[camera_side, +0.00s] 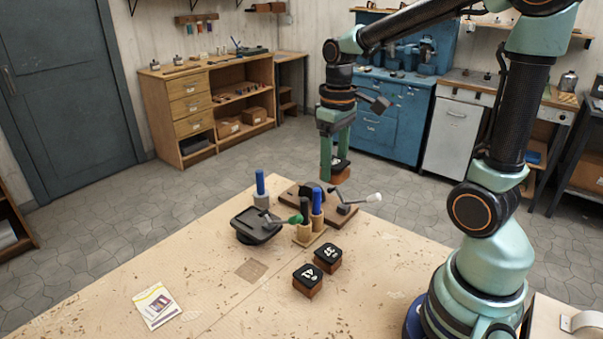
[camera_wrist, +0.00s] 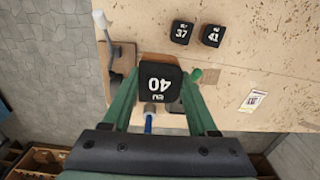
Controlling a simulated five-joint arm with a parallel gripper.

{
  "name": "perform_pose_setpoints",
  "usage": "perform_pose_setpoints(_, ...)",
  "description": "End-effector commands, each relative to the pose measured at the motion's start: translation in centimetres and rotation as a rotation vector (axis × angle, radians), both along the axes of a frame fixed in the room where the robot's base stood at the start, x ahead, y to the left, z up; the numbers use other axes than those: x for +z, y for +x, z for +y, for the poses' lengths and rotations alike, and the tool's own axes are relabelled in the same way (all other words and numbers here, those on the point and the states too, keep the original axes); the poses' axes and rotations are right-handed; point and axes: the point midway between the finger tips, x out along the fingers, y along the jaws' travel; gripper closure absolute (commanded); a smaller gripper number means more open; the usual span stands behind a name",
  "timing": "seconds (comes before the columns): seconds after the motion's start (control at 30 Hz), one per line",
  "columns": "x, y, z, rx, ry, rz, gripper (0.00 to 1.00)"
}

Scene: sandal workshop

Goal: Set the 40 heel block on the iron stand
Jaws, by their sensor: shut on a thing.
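My gripper (camera_side: 337,166) is shut on the 40 heel block (camera_wrist: 160,84), a brown block with a black top marked 40. The held block (camera_side: 341,174) is in the air above the far edge of the workbench. In the wrist view the 40 reads upside down between my two green fingers. The iron stand (camera_side: 257,223), a dark flat tray-like plate on a round base, stands on the bench, left of and lower than my gripper. In the wrist view the held block and fingers cover much of that area, and I cannot make out the stand surely.
Two more blocks, 37 (camera_wrist: 181,32) and 41 (camera_wrist: 212,36), sit on the bench (camera_side: 215,300). Upright blue-handled tools (camera_side: 318,201), a green handle (camera_side: 293,219) and a wooden board with a lever (camera_side: 345,211) crowd beside the stand. A leaflet (camera_side: 156,305) lies at front left.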

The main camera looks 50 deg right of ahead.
Motion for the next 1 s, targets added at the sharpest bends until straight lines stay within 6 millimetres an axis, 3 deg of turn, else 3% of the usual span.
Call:
perform_pose_setpoints(0.1,-0.7,0.9,3.4,0.01,0.0,0.003,1.0)
perform_pose_setpoints(0.33,-1.6,1.6,7.3,0.003,0.0,0.001,1.0)
perform_pose_setpoints(0.83,-1.7,1.8,7.8,-0.002,0.0,0.0,1.0)
perform_pose_setpoints(1.0,-1.8,3.8,7.8,-0.002,0.0,0.003,1.0)
